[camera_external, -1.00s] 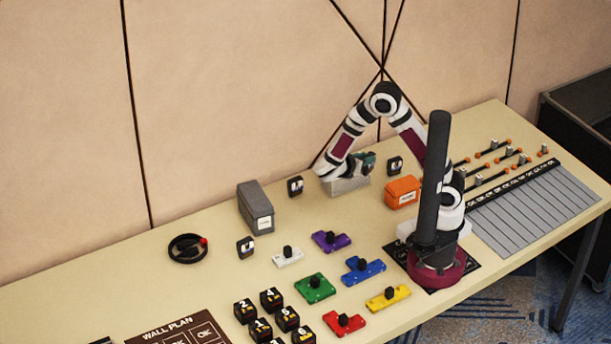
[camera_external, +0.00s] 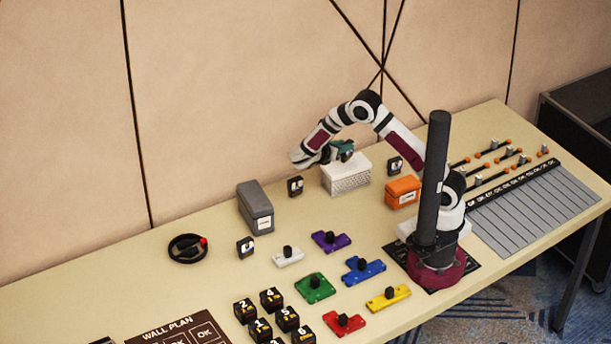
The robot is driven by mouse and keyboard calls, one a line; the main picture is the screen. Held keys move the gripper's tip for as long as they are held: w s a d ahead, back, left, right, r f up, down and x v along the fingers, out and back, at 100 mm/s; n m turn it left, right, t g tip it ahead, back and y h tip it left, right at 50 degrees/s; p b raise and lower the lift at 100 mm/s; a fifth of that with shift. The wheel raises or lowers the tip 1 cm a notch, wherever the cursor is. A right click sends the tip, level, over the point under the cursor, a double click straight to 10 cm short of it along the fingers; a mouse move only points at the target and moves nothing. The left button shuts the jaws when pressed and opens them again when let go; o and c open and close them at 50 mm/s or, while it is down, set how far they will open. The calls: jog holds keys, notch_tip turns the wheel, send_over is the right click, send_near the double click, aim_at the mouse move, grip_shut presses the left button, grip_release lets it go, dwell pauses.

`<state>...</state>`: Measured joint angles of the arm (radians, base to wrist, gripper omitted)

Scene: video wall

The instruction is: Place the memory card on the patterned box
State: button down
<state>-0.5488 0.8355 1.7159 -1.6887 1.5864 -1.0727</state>
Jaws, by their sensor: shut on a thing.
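The patterned box (camera_external: 347,181) is white with a fine dark pattern on its front and stands towards the back of the table, left of the orange box. My gripper (camera_external: 344,155) is right over the top of this box, near its back edge. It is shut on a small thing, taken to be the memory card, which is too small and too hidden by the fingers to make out. I cannot tell whether the held thing touches the box top.
A grey box (camera_external: 255,208) and an orange box (camera_external: 403,192) flank the patterned box. Small black stands (camera_external: 295,186) are nearby. A black ring-shaped item (camera_external: 188,248), coloured blocks (camera_external: 315,288) and black number cubes (camera_external: 271,299) are further forward. Table between ring and grey box is bare.

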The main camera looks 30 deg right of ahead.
jog(key=shift+f, duration=0.65)
jog(key=shift+f, duration=0.15)
jog(key=c, duration=0.7)
grip_release()
